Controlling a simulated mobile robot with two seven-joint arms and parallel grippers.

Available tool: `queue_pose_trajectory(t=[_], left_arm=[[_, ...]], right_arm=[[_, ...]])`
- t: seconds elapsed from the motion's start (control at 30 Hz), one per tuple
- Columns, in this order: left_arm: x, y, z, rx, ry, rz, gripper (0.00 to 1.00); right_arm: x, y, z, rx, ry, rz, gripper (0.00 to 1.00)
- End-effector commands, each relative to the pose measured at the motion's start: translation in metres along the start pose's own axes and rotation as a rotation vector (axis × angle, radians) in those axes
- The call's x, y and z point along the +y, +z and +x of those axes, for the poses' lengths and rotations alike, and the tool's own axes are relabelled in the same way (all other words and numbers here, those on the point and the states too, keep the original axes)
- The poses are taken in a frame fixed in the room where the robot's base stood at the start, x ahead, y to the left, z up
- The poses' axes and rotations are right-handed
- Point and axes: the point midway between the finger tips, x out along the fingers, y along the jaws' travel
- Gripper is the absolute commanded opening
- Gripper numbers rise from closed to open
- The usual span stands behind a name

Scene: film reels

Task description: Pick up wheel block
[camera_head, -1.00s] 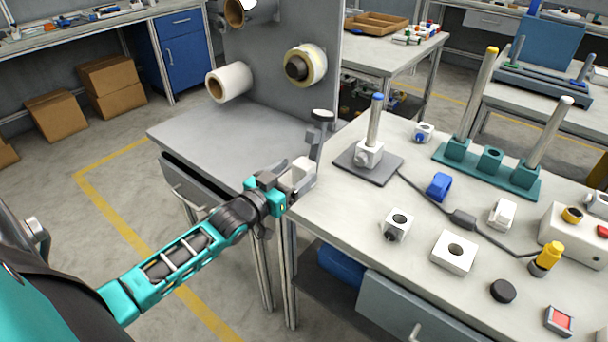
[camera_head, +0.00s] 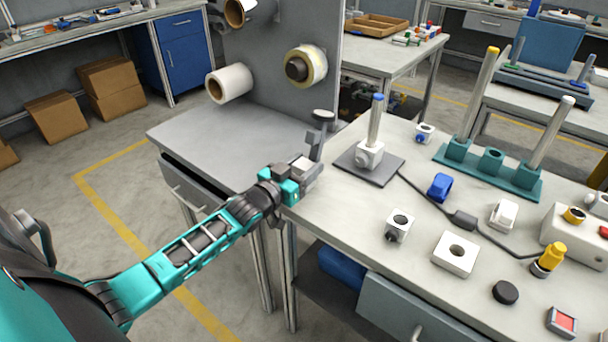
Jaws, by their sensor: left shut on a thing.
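My left gripper (camera_head: 304,176) is at the left corner of the workbench, shut on a small pale block (camera_head: 302,163). The fingers hide most of this block, so I cannot tell its full shape. Other small blocks stand on the bench: a white one with a dark round hole on top (camera_head: 399,226), a blue one (camera_head: 439,186), a white one (camera_head: 503,213) and a white and blue one (camera_head: 424,132). A white block (camera_head: 369,155) sits round the foot of a blue-tipped post on a dark plate. My right gripper is out of view.
A grey upright clamp-like part (camera_head: 317,143) with a dark round top stands close beside the gripper. A teal stand (camera_head: 490,158) with tall posts is at the back. A square white block with a hole (camera_head: 455,254) and a black disc (camera_head: 505,292) lie nearer.

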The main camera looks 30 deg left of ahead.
Motion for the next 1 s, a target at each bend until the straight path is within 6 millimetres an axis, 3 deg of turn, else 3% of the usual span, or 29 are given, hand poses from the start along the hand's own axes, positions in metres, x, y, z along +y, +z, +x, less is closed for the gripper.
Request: queue_pose_trajectory(t=[0.27,0.67,0.87,1.0], left_arm=[[0.0,0.0,0.0,0.0,0.0,0.0,0.17],[-0.001,-0.011,0.001,0.01,0.001,0.001,0.17],[0.0,-0.037,0.001,0.012,0.002,0.002,0.17],[0.0,-0.07,0.0,0.013,0.003,0.002,0.17]], right_arm=[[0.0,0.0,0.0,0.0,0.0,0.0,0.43],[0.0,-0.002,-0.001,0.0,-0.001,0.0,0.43],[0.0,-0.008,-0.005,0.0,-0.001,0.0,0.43],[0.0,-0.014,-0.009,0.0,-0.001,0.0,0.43]])
